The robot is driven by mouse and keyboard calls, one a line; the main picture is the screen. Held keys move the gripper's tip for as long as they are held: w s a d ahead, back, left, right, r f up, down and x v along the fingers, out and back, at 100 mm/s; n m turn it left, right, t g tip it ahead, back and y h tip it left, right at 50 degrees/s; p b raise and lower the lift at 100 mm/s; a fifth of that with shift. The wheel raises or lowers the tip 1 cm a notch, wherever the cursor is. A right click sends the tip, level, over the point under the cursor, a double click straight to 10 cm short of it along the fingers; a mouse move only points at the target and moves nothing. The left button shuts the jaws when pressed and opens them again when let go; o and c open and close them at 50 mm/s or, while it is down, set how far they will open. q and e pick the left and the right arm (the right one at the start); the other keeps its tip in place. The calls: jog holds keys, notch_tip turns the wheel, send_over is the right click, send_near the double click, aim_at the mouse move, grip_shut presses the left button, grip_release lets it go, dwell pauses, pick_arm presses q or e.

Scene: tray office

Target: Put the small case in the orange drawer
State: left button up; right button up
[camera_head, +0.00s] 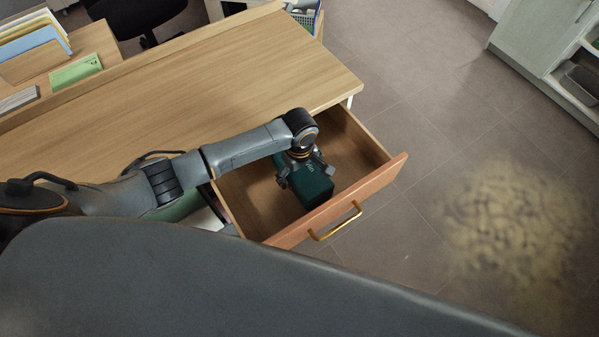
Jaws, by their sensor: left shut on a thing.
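The small case (314,189) is a dark teal box inside the open orange drawer (279,239). The drawer has an orange front with a brass handle and a wooden inside, and it is pulled out from under the desk. My left gripper (304,172) is over the drawer, pointing down, and is shut on the case. The case sits within the drawer walls, near the front panel. I cannot tell whether its underside touches the drawer floor. My right gripper is not in view.
The wooden desk (190,85) lies behind the drawer, with a file holder (35,62) and a green booklet (76,72) at far left. A pale cabinet (548,40) stands at upper right. The tiled floor right of the drawer is clear apart from a mottled yellowish patch (515,215).

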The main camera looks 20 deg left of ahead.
pick_arm(q)
jog(key=shift+f, duration=0.1)
jog(key=o, duration=1.1)
notch_tip(320, 180, up, 12)
jog(key=shift+f+p, duration=0.1)
jog(key=shift+p, duration=0.8)
jog(key=shift+r, duration=0.25)
